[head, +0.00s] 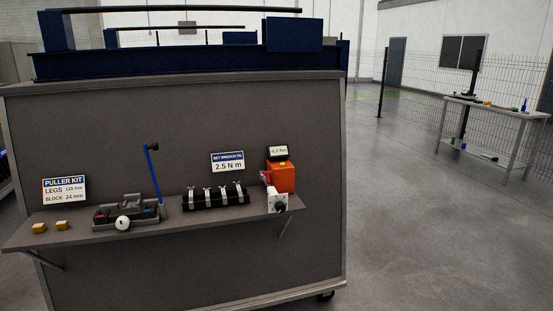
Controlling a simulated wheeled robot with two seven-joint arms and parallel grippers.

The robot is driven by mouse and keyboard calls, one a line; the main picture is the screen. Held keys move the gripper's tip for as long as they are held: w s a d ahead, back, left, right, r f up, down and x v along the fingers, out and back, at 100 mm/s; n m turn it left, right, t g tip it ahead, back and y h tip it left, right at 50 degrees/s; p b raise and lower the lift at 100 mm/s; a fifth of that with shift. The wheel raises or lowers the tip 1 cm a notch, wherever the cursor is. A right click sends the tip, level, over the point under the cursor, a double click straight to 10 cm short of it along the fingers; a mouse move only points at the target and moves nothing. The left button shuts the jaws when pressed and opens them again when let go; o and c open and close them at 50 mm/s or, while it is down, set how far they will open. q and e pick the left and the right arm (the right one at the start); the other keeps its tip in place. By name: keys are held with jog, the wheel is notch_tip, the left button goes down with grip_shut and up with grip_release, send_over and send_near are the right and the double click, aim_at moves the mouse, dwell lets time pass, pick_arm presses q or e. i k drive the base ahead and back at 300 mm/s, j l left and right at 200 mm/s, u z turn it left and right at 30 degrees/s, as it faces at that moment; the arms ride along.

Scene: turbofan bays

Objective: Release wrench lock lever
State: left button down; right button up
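No gripper of mine is in view. A shelf (70,231) on the side of a grey cart holds the tools. A thin blue rod with a dark top end (153,175) stands tilted at the right end of a dark tray (98,222). An orange box (284,177) sits at the shelf's right end, with a red part (265,177) on its left side. A small display (278,152) above it seems to read -0.2 Nm. A white block with a black knob (281,207) is in front. I cannot tell which part is the wrench lock lever.
A black rack with several silver clips (215,197) lies mid-shelf, below a 2.5 N m sign (228,162). A puller kit sign (64,190) and two yellow blocks (39,228) are at left. A side table (494,110) stands far right. The floor (430,220) right of the cart is clear.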

aim_at(267, 174)
jog(key=i+z, duration=0.1)
jog(key=i, duration=0.5)
jog(key=i+z, duration=0.1)
jog(key=i, duration=0.5)
jog(key=i+j+z, duration=0.15)
jog(key=i, duration=0.45)
jog(key=i+j+z, duration=0.1)
jog(key=i, duration=0.5)
